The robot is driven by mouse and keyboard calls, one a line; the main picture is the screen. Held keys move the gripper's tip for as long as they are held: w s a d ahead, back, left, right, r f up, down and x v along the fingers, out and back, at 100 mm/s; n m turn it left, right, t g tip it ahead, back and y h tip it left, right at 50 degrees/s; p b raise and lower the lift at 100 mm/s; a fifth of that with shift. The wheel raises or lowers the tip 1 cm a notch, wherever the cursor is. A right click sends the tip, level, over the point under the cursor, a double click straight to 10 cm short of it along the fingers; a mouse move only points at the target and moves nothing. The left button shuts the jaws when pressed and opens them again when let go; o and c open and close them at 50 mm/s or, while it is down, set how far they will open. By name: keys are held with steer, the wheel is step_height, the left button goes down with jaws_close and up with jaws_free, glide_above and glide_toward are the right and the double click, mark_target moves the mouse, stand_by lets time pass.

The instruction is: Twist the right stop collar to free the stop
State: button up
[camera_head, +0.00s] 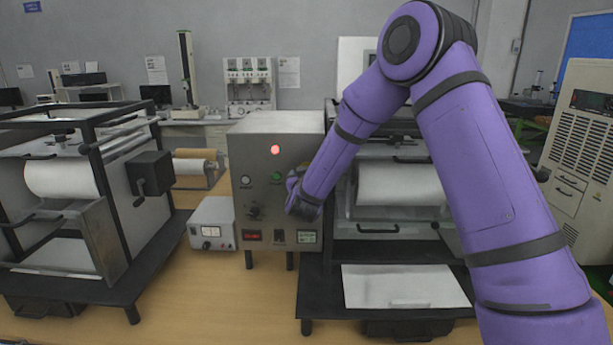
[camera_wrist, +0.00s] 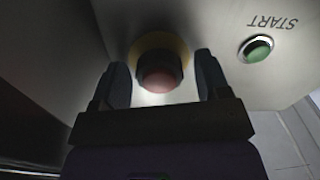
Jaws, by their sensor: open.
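In the wrist view, the stop is a red round button (camera_wrist: 158,80) with a dark collar and a yellow ring (camera_wrist: 158,43) behind it on a grey metal panel. My gripper (camera_wrist: 161,64) is open, with one finger on each side of the button. Whether either finger touches the collar cannot be told. In the head view, my gripper (camera_head: 298,190) is at the right part of the front of the grey control box (camera_head: 262,130) and hides the stop there. Its fingers cannot be made out in that view.
A green START button (camera_wrist: 257,49) sits close beside the stop. The box front also has a lit red lamp (camera_head: 275,149) and a dark knob (camera_head: 255,212). Roller machines stand left (camera_head: 60,180) and right (camera_head: 400,187). A small white meter unit (camera_head: 212,222) stands left of the box.

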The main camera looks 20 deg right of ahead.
steer(key=shift+w, duration=0.1)
steer(key=c, duration=0.9)
steer(key=shift+m, duration=1.4)
